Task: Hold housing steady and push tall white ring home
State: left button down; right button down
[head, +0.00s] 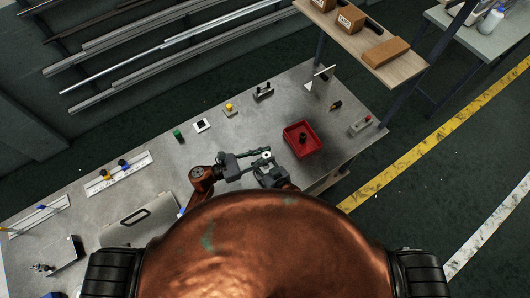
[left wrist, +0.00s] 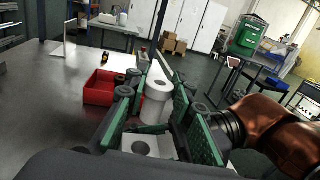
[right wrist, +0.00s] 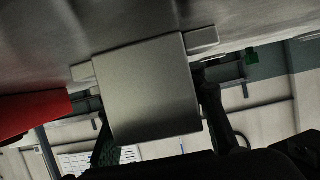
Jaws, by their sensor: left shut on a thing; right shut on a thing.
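The tall white ring (left wrist: 157,101), an upright white cylinder with a hole in its top, is between the green-padded fingers of my left gripper (left wrist: 160,105), shut on it. My left gripper also shows in the head view (head: 258,157). The housing, a pale grey block (right wrist: 148,88), fills the space between the fingers of my right gripper (right wrist: 160,130), which is shut on it. In the head view my right gripper (head: 268,172) is close beside the left one. How deep the ring sits in the housing is hidden.
A red tray (head: 318,149) with a dark part stands just right of the grippers. A green block (head: 178,134), a white square piece (head: 201,125), a yellow-topped piece (head: 230,109) and other fixtures line the bench behind. A grey case (head: 138,222) lies at the left front.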

pick_arm(q)
jog(key=shift+f, duration=2.1)
jog(key=shift+f, duration=1.85)
jog(key=shift+s+f, duration=0.1)
jog(key=shift+f, duration=0.1)
jog(key=shift+s+f, duration=0.1)
jog(key=shift+f, duration=0.2)
jog(key=shift+s, duration=0.1)
jog(key=shift+r, duration=0.2)
jog(key=shift+w+r, duration=0.2)
jog(key=shift+r, duration=1.25)
dwell(0.6)
jog(key=shift+f, duration=1.25)
